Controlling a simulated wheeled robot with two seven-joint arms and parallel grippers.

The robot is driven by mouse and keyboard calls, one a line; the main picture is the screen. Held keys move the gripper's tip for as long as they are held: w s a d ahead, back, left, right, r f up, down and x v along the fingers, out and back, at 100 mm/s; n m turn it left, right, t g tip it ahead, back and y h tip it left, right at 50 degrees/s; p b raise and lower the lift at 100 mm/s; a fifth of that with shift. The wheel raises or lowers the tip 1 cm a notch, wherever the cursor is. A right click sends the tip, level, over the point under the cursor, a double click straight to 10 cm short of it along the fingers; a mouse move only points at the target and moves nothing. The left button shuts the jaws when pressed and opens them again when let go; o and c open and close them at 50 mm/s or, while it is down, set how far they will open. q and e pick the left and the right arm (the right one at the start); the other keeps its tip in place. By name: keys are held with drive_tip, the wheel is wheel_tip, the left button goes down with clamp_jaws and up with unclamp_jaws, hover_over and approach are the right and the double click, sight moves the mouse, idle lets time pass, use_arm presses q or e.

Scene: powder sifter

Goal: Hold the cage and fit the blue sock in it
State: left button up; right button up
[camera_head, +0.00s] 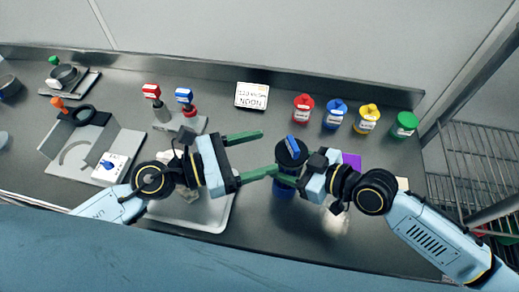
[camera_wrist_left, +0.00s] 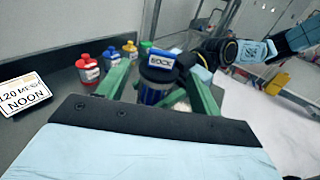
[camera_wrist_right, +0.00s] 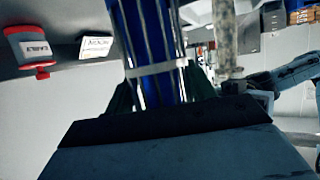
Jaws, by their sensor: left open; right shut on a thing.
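The blue sock (camera_wrist_right: 133,30) shows in the right wrist view inside the upright metal wires of the cage (camera_wrist_right: 157,69), which has a pale band around it. A black cap (camera_head: 291,153) with a blue bar tops them in the head view; in the left wrist view this cap (camera_wrist_left: 160,64) bears a label that seems to read SOCK. My right gripper (camera_head: 284,178) is shut on the cage below the cap, from the right. My left gripper (camera_head: 268,152) is open and empty, left of the cap, its near fingertip close to the cage. How deep the sock sits is hidden.
Red (camera_head: 303,108), blue (camera_head: 336,114), yellow (camera_head: 367,118) and green (camera_head: 404,125) jars stand at the back right. A NOON sign (camera_head: 252,96) stands at the back. A pale tray (camera_head: 213,219) lies under my left arm. A stand (camera_head: 184,123) and grey fixture (camera_head: 67,146) are left.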

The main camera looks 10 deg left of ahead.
drive_tip(key=o, duration=1.1)
drive_tip(key=shift+d, duration=0.1)
